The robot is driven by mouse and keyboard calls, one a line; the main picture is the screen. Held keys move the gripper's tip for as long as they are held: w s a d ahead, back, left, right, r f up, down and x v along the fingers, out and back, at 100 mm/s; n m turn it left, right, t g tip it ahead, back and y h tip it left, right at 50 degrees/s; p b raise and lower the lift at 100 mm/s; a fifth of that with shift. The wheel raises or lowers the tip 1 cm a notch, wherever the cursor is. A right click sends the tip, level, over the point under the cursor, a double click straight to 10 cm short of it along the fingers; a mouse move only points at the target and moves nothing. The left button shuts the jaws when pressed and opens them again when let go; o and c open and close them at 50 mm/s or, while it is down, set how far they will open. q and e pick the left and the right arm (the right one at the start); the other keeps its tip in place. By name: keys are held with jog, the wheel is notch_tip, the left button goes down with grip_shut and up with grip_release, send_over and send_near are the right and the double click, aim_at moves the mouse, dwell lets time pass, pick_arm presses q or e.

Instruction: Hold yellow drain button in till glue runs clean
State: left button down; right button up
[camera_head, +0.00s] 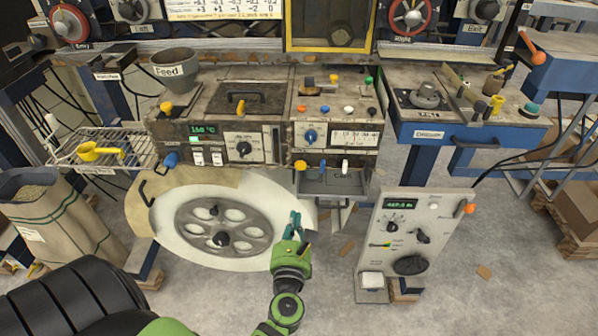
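A small round yellow button (300,165) sits at the front lower edge of the middle machine, left of a set of small levers. No readable label marks it as the drain, and other yellow knobs are in view, so I cannot be sure which is the drain button. My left gripper (295,219) is below this button, apart from it, pointing up in front of the big wheel's right edge. Its teal fingers look close together, but their gap is too small to judge. I see nothing held in it. My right gripper is out of view. No running glue is discernible.
A large pale disc with a grey spoked wheel (222,226) stands left of my gripper. A control box (412,240) with an orange-tipped lever stands at right. A wire shelf (130,150) with a yellow scoop and a sack (60,225) are at left.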

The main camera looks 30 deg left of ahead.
pick_arm(q)
jog(key=shift+a+r, duration=0.15)
jog(key=shift+r, duration=0.55)
send_near(297, 167)
jog(key=x, duration=0.6)
jog(key=shift+w+f, duration=0.1)
jog(key=shift+f, duration=0.05)
jog(key=shift+w+a, duration=0.3)
jog(key=shift+w, duration=0.05)
